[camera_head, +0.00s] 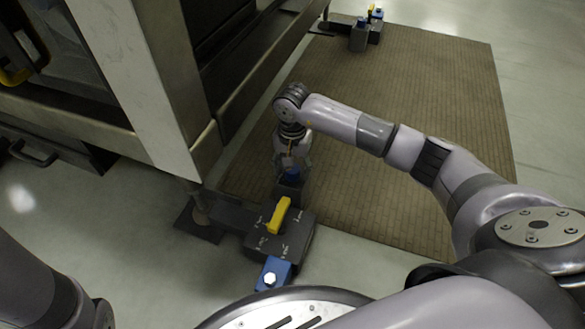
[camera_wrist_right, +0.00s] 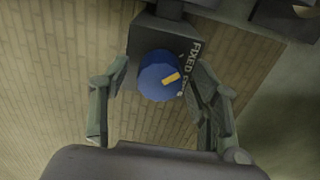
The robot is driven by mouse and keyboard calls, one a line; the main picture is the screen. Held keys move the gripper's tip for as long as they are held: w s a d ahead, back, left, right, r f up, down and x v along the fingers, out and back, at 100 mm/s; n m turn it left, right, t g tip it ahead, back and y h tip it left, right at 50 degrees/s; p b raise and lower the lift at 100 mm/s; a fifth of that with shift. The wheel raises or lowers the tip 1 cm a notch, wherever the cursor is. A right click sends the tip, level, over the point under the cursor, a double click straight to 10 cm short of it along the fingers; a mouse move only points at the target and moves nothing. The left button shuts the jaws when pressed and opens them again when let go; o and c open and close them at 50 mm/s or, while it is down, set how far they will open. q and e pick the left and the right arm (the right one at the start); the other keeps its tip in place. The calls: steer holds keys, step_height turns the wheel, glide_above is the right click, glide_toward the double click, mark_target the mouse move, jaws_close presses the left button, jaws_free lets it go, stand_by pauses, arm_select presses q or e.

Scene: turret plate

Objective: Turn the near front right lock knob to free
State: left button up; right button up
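The lock knob (camera_head: 292,174) is blue and sits at the far end of the near dark floor lock, partly covered by my right gripper (camera_head: 291,155). In the right wrist view the knob (camera_wrist_right: 158,80) is a round blue cap with a yellow mark on its right part. The word FIXED is printed to its right; a second word is partly hidden by a finger. My right gripper (camera_wrist_right: 160,97) is open with one finger on each side of the knob. The left finger is clearly apart from it; contact of the right one cannot be told. My left gripper is out of view.
The lock body (camera_head: 262,243) carries a yellow handle (camera_head: 279,215) and a blue block (camera_head: 273,274) with a white bolt. A steel machine frame (camera_head: 150,90) stands at left. A brown mat (camera_head: 420,120) covers the floor behind; another lock (camera_head: 360,37) is at the far end.

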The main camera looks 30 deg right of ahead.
steer(key=c, duration=1.1)
